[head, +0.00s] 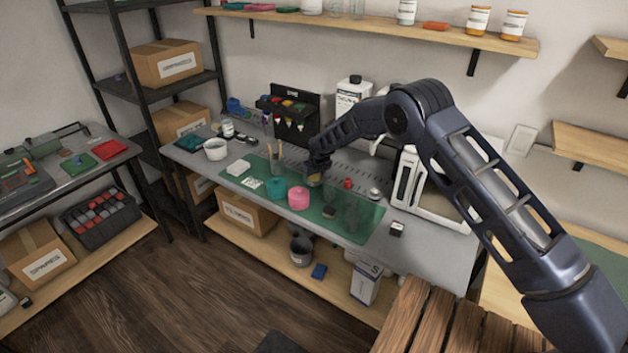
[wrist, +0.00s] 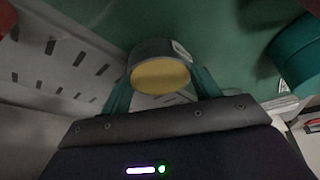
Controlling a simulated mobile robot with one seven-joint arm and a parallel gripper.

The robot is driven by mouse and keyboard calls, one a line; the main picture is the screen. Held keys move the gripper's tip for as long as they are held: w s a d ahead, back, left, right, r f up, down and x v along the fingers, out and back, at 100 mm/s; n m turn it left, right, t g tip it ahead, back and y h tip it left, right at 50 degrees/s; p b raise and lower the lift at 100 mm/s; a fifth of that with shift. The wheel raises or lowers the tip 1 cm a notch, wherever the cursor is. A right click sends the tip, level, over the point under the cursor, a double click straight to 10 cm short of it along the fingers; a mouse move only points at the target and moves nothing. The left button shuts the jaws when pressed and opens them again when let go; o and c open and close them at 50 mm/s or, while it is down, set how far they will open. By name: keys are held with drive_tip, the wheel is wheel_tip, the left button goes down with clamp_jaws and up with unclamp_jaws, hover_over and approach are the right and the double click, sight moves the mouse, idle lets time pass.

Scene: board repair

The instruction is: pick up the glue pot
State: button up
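The glue pot (wrist: 160,75) is a short round grey pot with a yellow top and a pale label on its side. In the wrist view it sits between the two green fingers of my gripper (wrist: 163,85). The fingers lie against both sides of it, with no clear gap. In the head view my gripper (head: 319,165) points down over the far part of the green mat, and the glue pot (head: 313,181) shows small beneath it, partly hidden. I cannot tell whether its base touches the mat.
The green mat (head: 258,171) lies on the grey bench. A teal roll (head: 276,188), a pink roll (head: 299,198) and clear glasses (head: 351,215) stand near the pot. A black tool rack (head: 291,118) and a white bottle (head: 352,97) stand behind. A wooden shelf (head: 370,25) hangs above.

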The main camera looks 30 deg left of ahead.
drive_tip(key=c, duration=0.4)
drive_tip(key=shift+c, duration=0.2)
